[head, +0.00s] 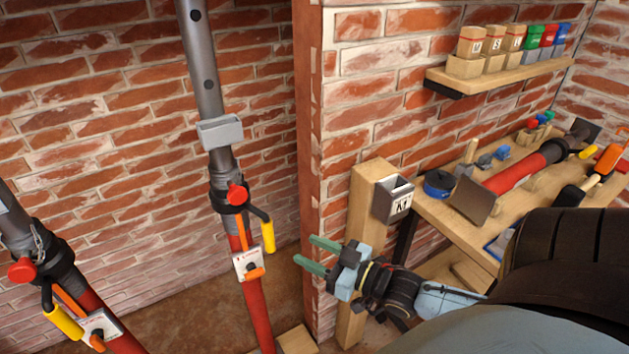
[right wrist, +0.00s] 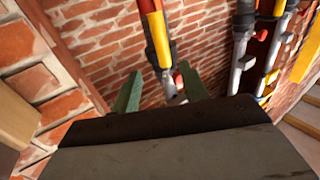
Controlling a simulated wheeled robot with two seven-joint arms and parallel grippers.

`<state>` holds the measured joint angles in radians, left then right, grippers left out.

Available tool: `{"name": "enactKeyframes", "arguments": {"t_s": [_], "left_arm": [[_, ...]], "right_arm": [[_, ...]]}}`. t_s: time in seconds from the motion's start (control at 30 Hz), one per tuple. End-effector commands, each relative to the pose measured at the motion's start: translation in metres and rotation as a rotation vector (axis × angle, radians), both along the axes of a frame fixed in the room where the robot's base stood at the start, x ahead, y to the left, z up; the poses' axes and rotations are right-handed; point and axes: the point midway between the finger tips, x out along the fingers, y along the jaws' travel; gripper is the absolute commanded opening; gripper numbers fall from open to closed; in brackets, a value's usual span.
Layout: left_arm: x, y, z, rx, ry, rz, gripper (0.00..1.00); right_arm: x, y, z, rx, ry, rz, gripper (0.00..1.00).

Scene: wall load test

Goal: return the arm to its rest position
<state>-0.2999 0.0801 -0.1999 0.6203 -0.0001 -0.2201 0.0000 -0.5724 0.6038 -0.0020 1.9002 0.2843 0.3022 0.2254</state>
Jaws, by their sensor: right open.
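My right gripper (head: 318,257) reaches in from the lower right in the head view. Its two green fingers are apart, pointing left, with nothing between them. In the right wrist view the green fingers (right wrist: 158,90) are spread, with brick wall and a red and yellow post beyond them. In the head view the gripper is just in front of the brick wall's corner, left of a wooden post (head: 357,250). My left gripper is not in view.
Two red and grey props (head: 258,310) (head: 115,340) stand at the left, the nearer one left of the gripper. A metal box (head: 394,200) hangs on the wooden post. A workbench (head: 440,218) with a prop and tools, and a shelf (head: 500,77) of small blocks, are at the right.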

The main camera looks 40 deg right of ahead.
Motion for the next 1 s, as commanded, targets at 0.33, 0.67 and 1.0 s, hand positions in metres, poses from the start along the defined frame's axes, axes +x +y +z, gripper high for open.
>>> {"name": "enactKeyframes", "arguments": {"t_s": [0.33,0.67,1.0], "left_arm": [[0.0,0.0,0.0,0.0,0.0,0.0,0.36],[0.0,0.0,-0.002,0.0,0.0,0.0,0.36],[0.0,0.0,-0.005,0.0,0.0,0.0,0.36]], "right_arm": [[0.0,0.0,0.0,0.0,0.0,0.0,0.44],[-0.011,-0.023,-0.092,-0.06,0.193,-0.103,0.44],[-0.124,-0.016,-0.323,-0.203,0.791,-0.222,0.44]]}}
